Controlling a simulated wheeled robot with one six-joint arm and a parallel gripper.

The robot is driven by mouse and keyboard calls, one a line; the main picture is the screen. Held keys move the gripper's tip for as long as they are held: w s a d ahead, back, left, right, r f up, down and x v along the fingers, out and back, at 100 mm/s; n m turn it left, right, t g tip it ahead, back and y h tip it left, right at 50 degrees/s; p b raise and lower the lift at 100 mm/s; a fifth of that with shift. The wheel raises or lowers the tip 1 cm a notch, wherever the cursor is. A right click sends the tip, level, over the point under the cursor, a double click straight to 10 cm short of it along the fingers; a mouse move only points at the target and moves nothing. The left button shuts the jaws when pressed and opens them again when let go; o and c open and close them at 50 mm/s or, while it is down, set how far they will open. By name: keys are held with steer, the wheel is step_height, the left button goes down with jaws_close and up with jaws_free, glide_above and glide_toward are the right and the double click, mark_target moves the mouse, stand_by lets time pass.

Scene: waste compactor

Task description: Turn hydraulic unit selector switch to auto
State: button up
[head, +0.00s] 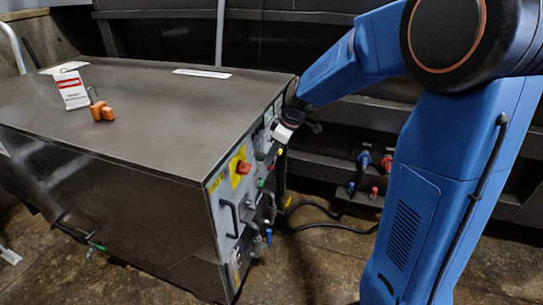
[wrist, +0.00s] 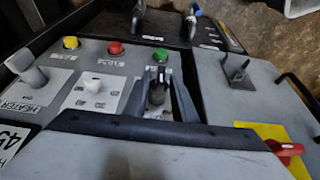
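The control panel (head: 236,190) is the grey end face of a large dark metal cabinet. My gripper (head: 279,138) is at the panel's upper far end. In the wrist view, the two grey fingers of my gripper (wrist: 164,82) stand apart, pointing at the panel. A black selector knob (wrist: 157,90) sits between them, its base partly hidden; I cannot tell whether the fingers touch it. A white selector knob (wrist: 92,82) on a light label plate is left of the fingers. The small lettering is unreadable, so I cannot tell which knob is the hydraulic unit's.
Yellow (wrist: 71,42), red (wrist: 115,47) and green (wrist: 160,55) buttons line the panel beyond the fingers. A grey switch (wrist: 28,73) marked HEATER is at left. A red rotary switch (wrist: 284,150) on a yellow plate is at right.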

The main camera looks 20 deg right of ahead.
steer(key=shift+w+g, duration=0.1)
steer(key=shift+g, duration=0.2)
steer(key=shift+w+d+f+m+g+y, duration=0.15)
steer(key=shift+m+g+y, duration=0.15)
steer(key=shift+g+y, duration=0.65)
steer(key=shift+w+d+f+m+g+y, duration=0.1)
steer(key=shift+w+m+g+y, duration=0.15)
steer(key=shift+g+y, duration=0.65)
steer(key=shift+w+d+f+m+g+y, duration=0.15)
steer(key=shift+m+g+y, duration=0.2)
steer(key=shift+g+y, duration=0.55)
steer(key=shift+s+r+g, duration=0.1)
steer(key=shift+g, duration=0.25)
steer(key=o, duration=0.7)
steer(key=v, duration=1.7)
steer(key=shift+r, duration=0.2)
